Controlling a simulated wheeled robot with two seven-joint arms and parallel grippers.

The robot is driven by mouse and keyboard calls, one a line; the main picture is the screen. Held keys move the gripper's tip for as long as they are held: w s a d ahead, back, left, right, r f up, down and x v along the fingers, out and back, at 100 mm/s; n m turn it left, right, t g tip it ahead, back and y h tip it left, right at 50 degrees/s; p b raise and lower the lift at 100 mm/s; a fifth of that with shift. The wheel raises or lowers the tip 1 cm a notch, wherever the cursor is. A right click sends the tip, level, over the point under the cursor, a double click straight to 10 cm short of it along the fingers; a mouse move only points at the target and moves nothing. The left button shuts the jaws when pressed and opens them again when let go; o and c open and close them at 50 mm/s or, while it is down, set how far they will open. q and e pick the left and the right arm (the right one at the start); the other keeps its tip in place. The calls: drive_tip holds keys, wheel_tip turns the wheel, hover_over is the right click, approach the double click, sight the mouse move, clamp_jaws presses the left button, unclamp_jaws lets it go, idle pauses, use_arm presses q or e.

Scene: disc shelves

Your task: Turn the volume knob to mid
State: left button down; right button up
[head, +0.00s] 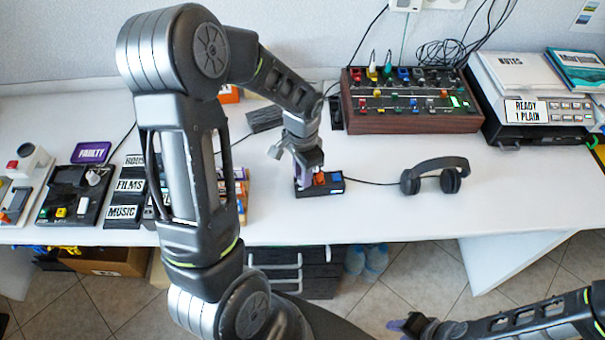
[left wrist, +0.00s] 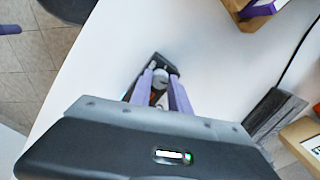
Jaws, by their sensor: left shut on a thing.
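A small black box (head: 334,188) with an orange part (head: 319,179) and a blue button (head: 336,178) sits near the table's front edge, a cable running from it to the headphones. My left gripper (head: 311,172) reaches down over this box. In the left wrist view its purple fingers (left wrist: 161,92) are shut on a grey round knob (left wrist: 160,78) on the black box (left wrist: 153,60). The knob's pointer and scale cannot be read. My right gripper (head: 408,326) is low at the front, off the table; its jaws are unclear.
Black headphones (head: 436,174) lie right of the box. A wooden-sided mixer (head: 410,117) and a machine labelled "READY 1 PLAIN" (head: 540,112) stand behind. Labelled racks (head: 122,190) and a purple "FAULTY" case (head: 91,152) are at left. The table's right front is clear.

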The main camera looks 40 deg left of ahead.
use_arm(q)
drive_tip(key=shift+m, duration=2.3)
drive_tip(key=c, duration=1.5)
unclamp_jaws()
drive_tip(key=shift+r, duration=0.1)
wheel_tip(320, 180, up, 8)
drive_tip(key=shift+f, duration=0.15)
